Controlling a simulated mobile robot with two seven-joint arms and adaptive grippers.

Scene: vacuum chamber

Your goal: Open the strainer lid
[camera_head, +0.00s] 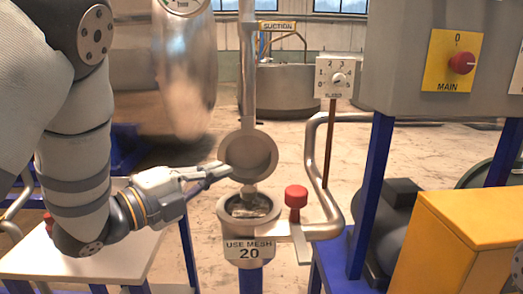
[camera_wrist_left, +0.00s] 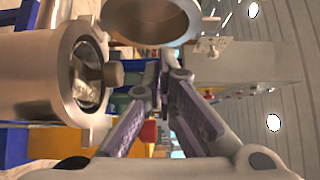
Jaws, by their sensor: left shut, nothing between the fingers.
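The strainer (camera_head: 233,222) is a metal cup on a blue post with a "USE MESH 20" label. Its round lid (camera_head: 248,156) stands raised and upright above the back of the cup, so the mouth is uncovered and something crumpled shows inside. In the left wrist view the strainer (camera_wrist_left: 30,80) is at the left and the lid (camera_wrist_left: 150,18) at the top. My left gripper (camera_head: 222,172) is shut and empty, its tips close to the lid's lower left edge; I cannot tell if they touch. It also shows in the left wrist view (camera_wrist_left: 162,78). My right gripper is not in view.
A red knob (camera_head: 296,196) and a bent pipe (camera_head: 312,160) stand right of the strainer. A white table (camera_head: 110,262) lies under my left arm. A grey control box (camera_head: 420,50) and a yellow box (camera_head: 465,225) are at the right.

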